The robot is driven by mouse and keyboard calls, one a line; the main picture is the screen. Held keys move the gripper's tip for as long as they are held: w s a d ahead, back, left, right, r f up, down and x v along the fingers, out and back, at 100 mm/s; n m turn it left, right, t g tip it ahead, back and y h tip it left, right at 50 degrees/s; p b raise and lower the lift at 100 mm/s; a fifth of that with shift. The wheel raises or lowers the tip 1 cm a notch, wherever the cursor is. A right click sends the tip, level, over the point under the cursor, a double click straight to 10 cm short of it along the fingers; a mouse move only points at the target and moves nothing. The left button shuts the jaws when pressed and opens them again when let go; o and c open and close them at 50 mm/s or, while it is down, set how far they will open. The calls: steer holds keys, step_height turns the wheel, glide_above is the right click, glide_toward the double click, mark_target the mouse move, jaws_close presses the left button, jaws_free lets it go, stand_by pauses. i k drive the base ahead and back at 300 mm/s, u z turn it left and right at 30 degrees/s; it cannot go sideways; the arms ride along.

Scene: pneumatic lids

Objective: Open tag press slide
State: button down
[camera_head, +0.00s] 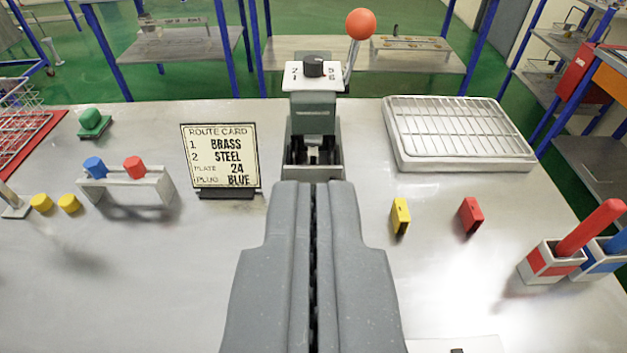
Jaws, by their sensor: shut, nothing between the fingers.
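The tag press (315,120) stands at the middle back of the metal table. It is a grey body with a white numbered dial plate and black knob (313,66) on top. A lever with an orange ball (361,24) rises at its right. Its lower front has a dark recess (313,152) between grey side walls. My gripper (315,184) is shut and empty, pointing at the press from the front. Its tips overlap the front of the press in the picture; I cannot tell whether they touch. The gripper hides the part of the press and table below it.
A route card (220,156) stands left of the press, beside a rack (126,187) with blue and red plugs. Right are a yellow block (400,216), a red block (470,215), a wire-topped tray (460,135) and red and blue holders (551,264). The front left table is clear.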

mark_target(313, 163)
steer(key=u, duration=0.25)
steer(key=k, duration=0.85)
steer(key=z, duration=0.25)
steer(key=i, duration=0.5)
